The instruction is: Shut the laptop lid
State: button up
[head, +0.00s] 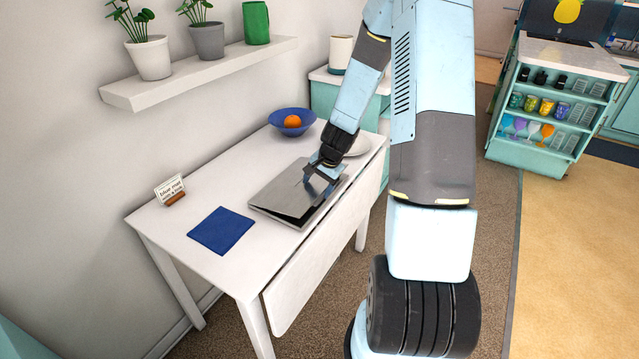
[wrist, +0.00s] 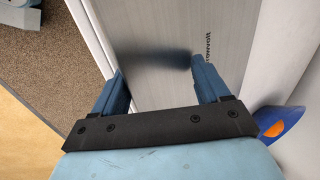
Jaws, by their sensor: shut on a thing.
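The laptop (head: 285,205) is grey and lies on the white table (head: 190,195). Its lid is low over the base, with a narrow dark gap along the near edge, so it is almost flat but slightly raised. My gripper (head: 322,172) is at the right part of the lid. In the wrist view, the brushed grey lid (wrist: 165,75) with small dark lettering lies beneath and between the two blue fingers of my gripper (wrist: 160,85).
A blue cloth (head: 221,231) lies left of the laptop. A small sign (head: 170,188) stands at the table's left edge. A blue bowl (head: 291,122) with an orange (head: 292,121) and a pale plate (head: 357,147) sit at the far end. A shelf with plants (head: 200,72) hangs above.

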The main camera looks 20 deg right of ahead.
jog(key=o, duration=1)
jog(key=c, duration=0.4)
jog(key=shift+d+r, duration=0.1)
jog(key=shift+r, duration=0.25)
jog(key=shift+c, duration=0.6)
jog(key=v, duration=1.3)
jog(key=shift+s+f, duration=0.1)
jog(key=shift+c, duration=1.3)
jog(key=shift+c, duration=0.5)
